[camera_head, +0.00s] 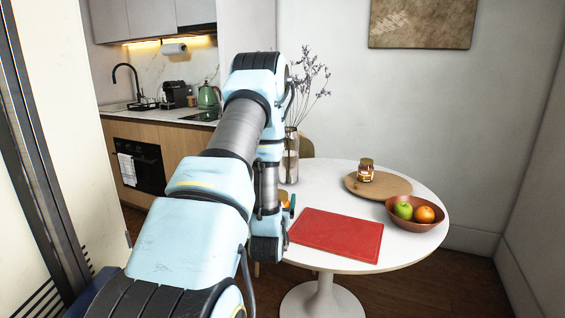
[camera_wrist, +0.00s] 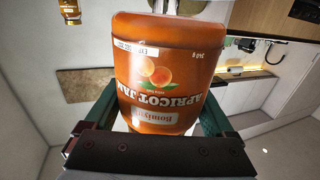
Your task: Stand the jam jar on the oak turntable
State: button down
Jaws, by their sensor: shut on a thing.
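The jam jar (camera_wrist: 165,65), orange with an apricot jam label, is between the fingers of my gripper (camera_wrist: 157,112), which is shut on it. The wrist view is upside down; the jar looks about upright, its lid end hidden by the gripper. In the head view my arm hides most of the jar; only an orange sliver (camera_head: 283,196) shows above the table's left part. The oak turntable (camera_head: 393,186) lies on the table to the right, apart from my gripper. Another small labelled jar (camera_head: 366,172) stands on its back left part.
A red board (camera_head: 335,234) lies on the white round table (camera_head: 330,263) between my gripper and the turntable. A bowl (camera_head: 425,226) with fruit stands by the turntable's front right edge. A glass vase (camera_head: 290,160) with dry stems stands at the back left.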

jog(key=w+a+r+n+y, duration=0.2)
jog(key=a, duration=0.7)
jog(key=s+d+f+m+h, duration=0.1)
jog(key=s+d, duration=0.4)
jog(key=d, duration=0.6)
jog(key=s+d+f+m+g+h, duration=0.1)
jog(key=s+d+h, duration=0.3)
jog(key=d, duration=0.7)
jog(key=s+d+f+m+h, duration=0.2)
jog(key=s+d, duration=0.4)
jog(key=d, duration=0.5)
jog(key=shift+d+f+m, duration=0.1)
jog(key=shift+f+m, duration=0.5)
jog(key=shift+m, duration=0.1)
jog(key=s+d+g+h, duration=0.1)
jog(key=s+d, duration=0.5)
jog(key=s, duration=0.1)
jog(key=shift+d+r+m+h, duration=0.2)
jog(key=shift+d+m+h, duration=0.15)
jog(key=shift+m+h, duration=0.05)
jog(key=shift+s, duration=0.1)
jog(key=shift+f+b+x, duration=0.6)
jog(key=shift+x, duration=2.4)
jog(key=shift+f+b+x, duration=0.55)
jog(key=shift+x, duration=2.45)
jog(key=shift+f+b+x, duration=0.6)
jog(key=shift+x, duration=2.4)
jog(key=shift+r, duration=0.1)
